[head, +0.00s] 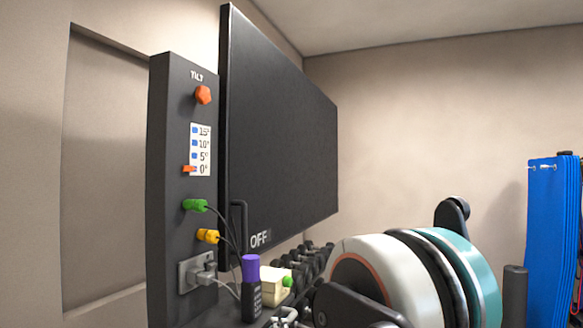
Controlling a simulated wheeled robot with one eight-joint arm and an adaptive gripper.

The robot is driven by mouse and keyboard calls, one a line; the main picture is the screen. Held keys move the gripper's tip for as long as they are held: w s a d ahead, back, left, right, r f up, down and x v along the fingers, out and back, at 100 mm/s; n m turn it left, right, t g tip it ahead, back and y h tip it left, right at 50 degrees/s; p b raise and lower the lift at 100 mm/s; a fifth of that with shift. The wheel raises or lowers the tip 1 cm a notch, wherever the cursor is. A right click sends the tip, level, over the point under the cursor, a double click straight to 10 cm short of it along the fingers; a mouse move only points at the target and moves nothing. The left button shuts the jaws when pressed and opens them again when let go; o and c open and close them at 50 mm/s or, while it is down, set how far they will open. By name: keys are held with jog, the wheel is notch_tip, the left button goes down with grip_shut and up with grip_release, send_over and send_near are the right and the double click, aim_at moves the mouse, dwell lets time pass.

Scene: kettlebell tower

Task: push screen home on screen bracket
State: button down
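The screen (280,130) is a large dark flat panel seen at a steep angle, with the word OFF near its lower left corner. It stands beside a dark upright panel (170,130) marked TILT, which has an orange knob (203,94) and a scale from 0° to 15°. The orange pointer (190,169) is at 0°. A dark handle (238,232) shows at the screen's lower left. I cannot make out the screen bracket, and whether the screen is seated on it is hidden. My gripper is not in view.
Green (194,205) and yellow (207,236) plugs and a socket (195,271) carry cables. A purple-topped bottle (250,285) stands below. Dumbbells (312,262) line the back. Large white and teal weight plates (380,272) fill the lower right. Blue mats (552,230) hang far right.

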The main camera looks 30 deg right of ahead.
aim_at(210, 310)
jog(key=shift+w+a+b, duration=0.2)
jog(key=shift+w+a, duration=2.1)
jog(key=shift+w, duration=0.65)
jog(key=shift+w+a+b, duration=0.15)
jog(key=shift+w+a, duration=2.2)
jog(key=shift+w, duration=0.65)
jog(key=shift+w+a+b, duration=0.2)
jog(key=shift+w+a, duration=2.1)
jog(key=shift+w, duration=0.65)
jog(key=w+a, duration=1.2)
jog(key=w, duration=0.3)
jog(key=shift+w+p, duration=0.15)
jog(key=shift+p, duration=0.3)
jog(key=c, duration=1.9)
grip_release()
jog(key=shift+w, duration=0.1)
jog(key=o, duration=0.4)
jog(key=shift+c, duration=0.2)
